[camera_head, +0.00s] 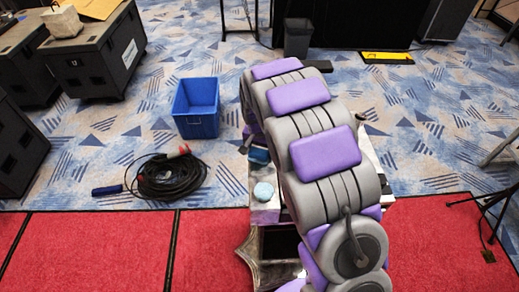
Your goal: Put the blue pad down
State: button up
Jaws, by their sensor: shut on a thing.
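The blue pad (259,156) is a small dark-blue block, partly hidden behind my arm. My arm arches from the lower right and comes down at its far left end. My gripper (249,143) is at that end, mostly hidden by the arm, and is shut on the blue pad. The pad is just above or at the far part of a pale metallic surface (264,212); I cannot tell whether it touches it.
A light blue ball (263,191) is on the pale surface, close in front of the pad. A dark metallic open container (262,262) is nearer me. A blue bin (196,108) and coiled black cable (170,177) are on the floor at left. Black cases (98,60) stand farther left.

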aim_at(261, 151)
jog(key=shift+d, duration=0.65)
jog(key=shift+d+f, duration=0.15)
jog(key=shift+d, duration=0.05)
jog(key=o, duration=0.6)
jog(key=shift+s, duration=0.1)
jog(key=shift+c, duration=0.2)
jog(key=shift+o, duration=1.4)
jog(key=shift+a, duration=0.4)
jog(key=shift+d+f, duration=0.1)
jog(key=shift+s+f, duration=0.1)
jog(key=shift+s, duration=0.05)
notch_tip(261, 151, up, 13)
jog(key=p, duration=0.1)
jog(key=shift+s+a+f, duration=0.15)
jog(key=shift+s+a, duration=0.2)
jog(key=shift+a, duration=0.1)
